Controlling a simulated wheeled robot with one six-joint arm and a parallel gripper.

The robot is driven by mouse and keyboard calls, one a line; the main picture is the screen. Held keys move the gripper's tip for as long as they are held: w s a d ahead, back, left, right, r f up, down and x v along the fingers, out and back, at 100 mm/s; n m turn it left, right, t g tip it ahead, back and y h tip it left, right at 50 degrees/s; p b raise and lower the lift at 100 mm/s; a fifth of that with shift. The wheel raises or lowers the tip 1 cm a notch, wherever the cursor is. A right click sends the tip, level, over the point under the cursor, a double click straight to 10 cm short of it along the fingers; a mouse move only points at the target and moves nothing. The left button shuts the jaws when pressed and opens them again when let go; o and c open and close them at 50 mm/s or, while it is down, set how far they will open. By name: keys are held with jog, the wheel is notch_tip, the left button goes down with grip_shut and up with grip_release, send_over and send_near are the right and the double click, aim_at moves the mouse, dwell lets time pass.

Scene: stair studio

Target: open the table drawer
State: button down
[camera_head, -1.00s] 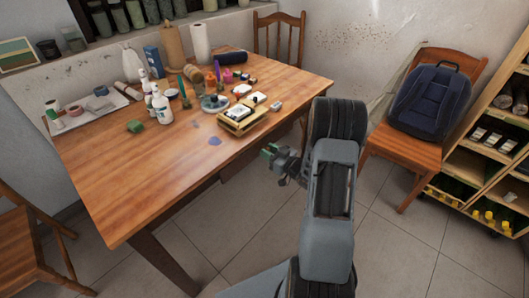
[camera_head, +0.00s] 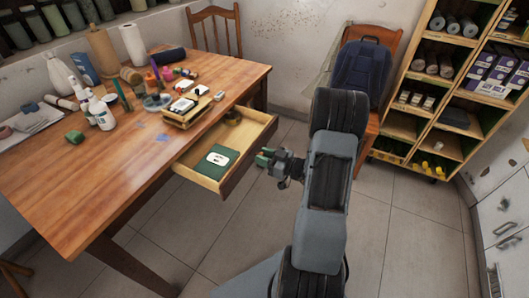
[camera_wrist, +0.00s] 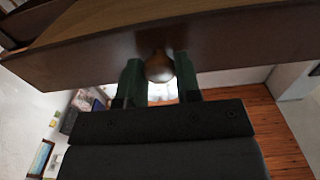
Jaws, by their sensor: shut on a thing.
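The table drawer (camera_head: 190,172) is pulled well out from the long side of the wooden table (camera_head: 75,195). Inside it lie a dark green item with a white label (camera_head: 218,159) and a dark round thing near its far end. My gripper (camera_head: 268,158) is at the drawer's outer front. In the wrist view my gripper's green fingers (camera_wrist: 159,82) are shut on the round drawer knob (camera_wrist: 159,67), one on each side. The drawer front (camera_wrist: 95,52) spans the top of that view. The knob is hidden in the head view.
Bottles, rolls and small boxes crowd the table's far part; its near part is clear. A chair with a dark blue backpack (camera_head: 361,68) and an open shelf (camera_head: 440,95) stand to the right. Bare tiled floor (camera_head: 400,235) lies near me.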

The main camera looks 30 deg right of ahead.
jog(key=shift+s+d, duration=0.15)
jog(key=shift+s, duration=0.05)
jog(key=c, duration=0.8)
grip_release()
jog(key=shift+s, duration=0.1)
jog(key=p+v, duration=0.1)
jog(key=v, duration=1.2)
jog(key=shift+s+d, duration=0.25)
